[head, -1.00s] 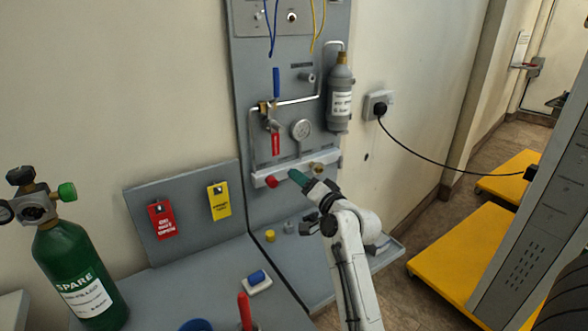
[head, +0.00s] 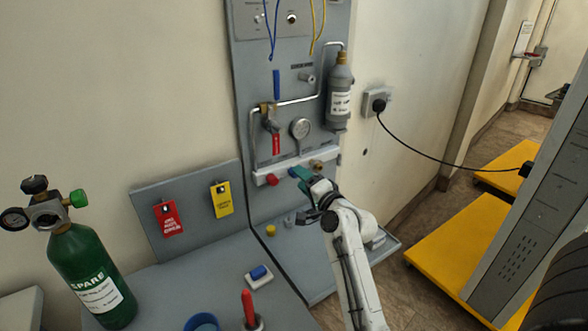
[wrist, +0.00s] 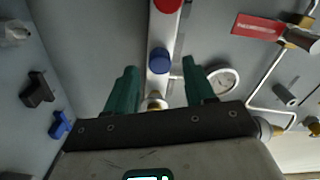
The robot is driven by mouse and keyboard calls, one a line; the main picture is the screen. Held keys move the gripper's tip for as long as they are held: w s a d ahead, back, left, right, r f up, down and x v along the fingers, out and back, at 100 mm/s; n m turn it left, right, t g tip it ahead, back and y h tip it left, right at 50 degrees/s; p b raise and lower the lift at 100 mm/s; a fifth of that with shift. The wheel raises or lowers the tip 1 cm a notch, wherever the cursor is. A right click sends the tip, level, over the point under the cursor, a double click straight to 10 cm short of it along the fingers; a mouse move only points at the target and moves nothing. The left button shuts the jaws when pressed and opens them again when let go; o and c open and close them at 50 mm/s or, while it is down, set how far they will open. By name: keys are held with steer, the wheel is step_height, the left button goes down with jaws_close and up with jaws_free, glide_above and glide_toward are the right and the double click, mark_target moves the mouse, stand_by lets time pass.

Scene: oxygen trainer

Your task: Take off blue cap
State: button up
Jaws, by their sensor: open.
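The blue cap (wrist: 159,60) sits on the pale manifold rail between the red cap (wrist: 167,5) and a brass fitting. In the head view only a bit of the blue cap (head: 292,172) shows beside my green fingers. My gripper (wrist: 159,66) is open and empty. Its two green fingertips point at the rail, one on each side of the blue cap in the wrist view. Whether they reach around it in depth I cannot tell. In the head view my gripper (head: 302,174) is close to the rail, right of the red cap (head: 271,179).
Above the rail are a gauge (head: 301,128), a red-handled valve (head: 275,143) and a grey cylinder (head: 340,95). A yellow cap (head: 271,230) stands on the shelf below. A green SPARE cylinder (head: 92,275) stands at the left. The space in front of the rail is mostly clear.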

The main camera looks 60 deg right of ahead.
steer(key=shift+m+p, duration=1.7)
steer(key=shift+m+p, duration=1.55)
steer(key=shift+m, duration=0.15)
